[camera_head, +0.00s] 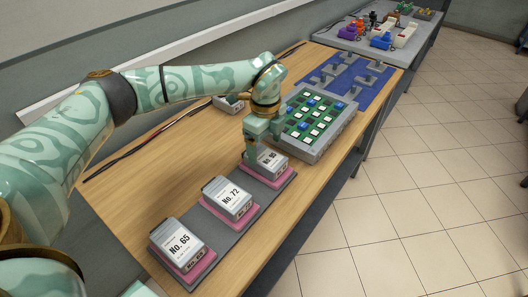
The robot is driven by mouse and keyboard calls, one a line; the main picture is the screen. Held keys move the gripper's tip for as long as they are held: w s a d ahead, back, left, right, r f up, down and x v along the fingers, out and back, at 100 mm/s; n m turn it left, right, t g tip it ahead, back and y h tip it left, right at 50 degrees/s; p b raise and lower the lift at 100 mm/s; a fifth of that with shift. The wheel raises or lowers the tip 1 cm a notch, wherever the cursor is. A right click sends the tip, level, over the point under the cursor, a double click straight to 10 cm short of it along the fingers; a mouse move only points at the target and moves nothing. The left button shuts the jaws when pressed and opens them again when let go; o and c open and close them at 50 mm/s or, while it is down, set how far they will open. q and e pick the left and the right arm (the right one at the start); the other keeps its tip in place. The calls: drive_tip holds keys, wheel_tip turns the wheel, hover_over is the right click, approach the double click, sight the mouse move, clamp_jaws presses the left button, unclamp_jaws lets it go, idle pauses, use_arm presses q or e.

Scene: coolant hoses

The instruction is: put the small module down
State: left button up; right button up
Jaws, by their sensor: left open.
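A small grey module (273,161) with a white label sits on the far pink pad (283,180) of a grey strip (217,245) on the wooden table. Its number is too small to read surely. My left gripper (261,150) is open, pointing down right at this module's far left end. The fingers cover part of it, and I cannot tell whether they touch it. Larger modules, No. 72 (232,195) and No. 65 (180,242), sit on the nearer pink pads. My right gripper is not in view.
A grey unit with a green board (313,118) stands just beyond the strip. A blue mat (347,80) with grey fixtures lies behind it. Another device (228,103) and dark and red cables (150,143) lie at the left. A further table (350,42) holds coloured parts.

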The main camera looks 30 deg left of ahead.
sight(265, 156)
use_arm(q)
wheel_tip(265, 156, up, 7)
drive_tip(key=p, duration=0.1)
drive_tip(key=shift+r+p, duration=0.15)
drive_tip(key=shift+p, duration=0.2)
